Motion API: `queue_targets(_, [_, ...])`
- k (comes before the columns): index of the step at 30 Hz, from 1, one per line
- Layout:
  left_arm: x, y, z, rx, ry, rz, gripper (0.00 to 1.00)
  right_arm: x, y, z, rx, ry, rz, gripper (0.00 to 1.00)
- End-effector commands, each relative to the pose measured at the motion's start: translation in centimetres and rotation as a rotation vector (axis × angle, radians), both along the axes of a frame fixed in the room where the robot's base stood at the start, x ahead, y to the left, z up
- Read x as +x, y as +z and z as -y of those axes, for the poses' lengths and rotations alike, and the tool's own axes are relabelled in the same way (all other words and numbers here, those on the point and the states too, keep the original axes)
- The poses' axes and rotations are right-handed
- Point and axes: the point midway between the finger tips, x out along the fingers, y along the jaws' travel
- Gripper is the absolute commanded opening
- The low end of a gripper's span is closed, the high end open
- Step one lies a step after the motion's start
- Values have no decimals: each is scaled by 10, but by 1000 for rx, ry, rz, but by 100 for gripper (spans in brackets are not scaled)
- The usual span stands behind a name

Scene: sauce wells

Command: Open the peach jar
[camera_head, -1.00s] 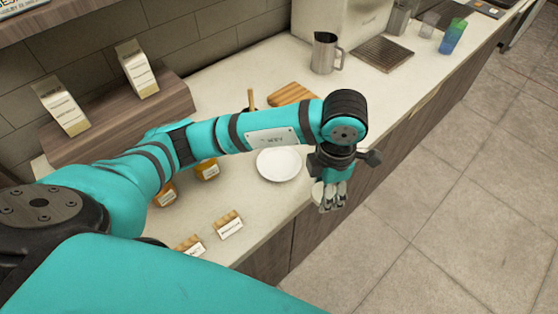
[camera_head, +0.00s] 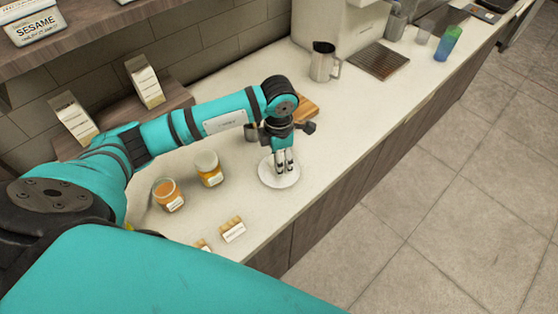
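Two small labelled jars stand on the counter at the left. The left jar (camera_head: 168,194) shows orange contents and has no lid on top. The labels are too small to read, so I cannot tell which is peach. My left gripper (camera_head: 284,167) points down over the white plate (camera_head: 267,182), to the right of the jars. Its fingers are close together, and I cannot tell whether they hold anything. My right gripper is not in view.
Small label cards (camera_head: 232,229) stand near the counter's front edge. Cartons (camera_head: 145,82) stand on a wooden riser behind my arm. A wooden board (camera_head: 305,106), a metal pitcher (camera_head: 323,62) and a blue-green cup (camera_head: 448,43) stand farther along. The counter right of the plate is clear.

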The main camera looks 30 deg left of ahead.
Motion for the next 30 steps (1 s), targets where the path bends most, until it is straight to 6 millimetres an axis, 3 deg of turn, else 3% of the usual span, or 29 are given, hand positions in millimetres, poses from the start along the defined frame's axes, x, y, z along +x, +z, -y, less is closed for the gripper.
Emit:
queue_targets(6, [-1, -26, 1, 0, 0, -4, 40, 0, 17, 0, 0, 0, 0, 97])
queue_targets(18, [-1, -34, 1, 1, -1, -1, 40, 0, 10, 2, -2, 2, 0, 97])
queue_targets(19, [-1, -32, 1, 1, -1, -1, 56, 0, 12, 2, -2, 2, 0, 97])
queue_targets(21, [-1, -32, 1, 1, -1, -1, 62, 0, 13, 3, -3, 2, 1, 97])
queue_targets(30, [-1, -27, 1, 0, 0, -1, 62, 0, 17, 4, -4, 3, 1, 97])
